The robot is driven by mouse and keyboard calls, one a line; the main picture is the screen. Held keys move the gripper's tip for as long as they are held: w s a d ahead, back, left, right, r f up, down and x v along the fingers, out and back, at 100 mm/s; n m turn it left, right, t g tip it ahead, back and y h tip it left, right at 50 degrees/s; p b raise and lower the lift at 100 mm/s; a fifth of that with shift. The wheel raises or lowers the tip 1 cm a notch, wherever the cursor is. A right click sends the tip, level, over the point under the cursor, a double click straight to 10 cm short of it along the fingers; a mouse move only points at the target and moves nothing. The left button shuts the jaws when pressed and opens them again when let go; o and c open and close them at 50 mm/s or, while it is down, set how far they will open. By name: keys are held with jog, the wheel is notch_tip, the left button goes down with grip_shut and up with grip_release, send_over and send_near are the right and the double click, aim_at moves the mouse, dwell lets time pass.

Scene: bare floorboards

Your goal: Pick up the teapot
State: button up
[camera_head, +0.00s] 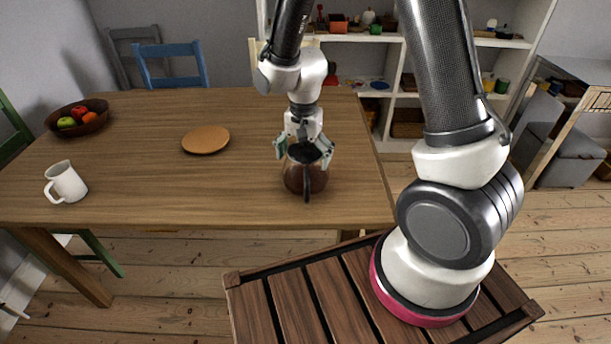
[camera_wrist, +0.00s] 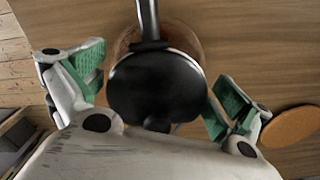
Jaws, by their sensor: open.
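The teapot (camera_head: 306,178) is a brown, glass-like pot with a black lid and a black handle. It stands upright on the wooden table near the front right edge, its handle towards the front. My gripper (camera_head: 304,150) is above it, pointing down, with its green-padded fingers open on either side of the pot's top. In the wrist view the black lid (camera_wrist: 155,85) lies between the two open fingers, with a visible gap on each side. The handle runs up to the top of that view. The lower pot is mostly hidden there by the lid.
A round wooden board (camera_head: 206,140) lies left of the teapot and shows in the wrist view (camera_wrist: 290,126). A white mug (camera_head: 66,183) and a fruit bowl (camera_head: 77,117) stand at the table's left. Chairs surround the table (camera_head: 150,205). Shelves stand behind.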

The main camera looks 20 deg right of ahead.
jog(key=c, duration=1.9)
jog(key=shift+r, duration=0.1)
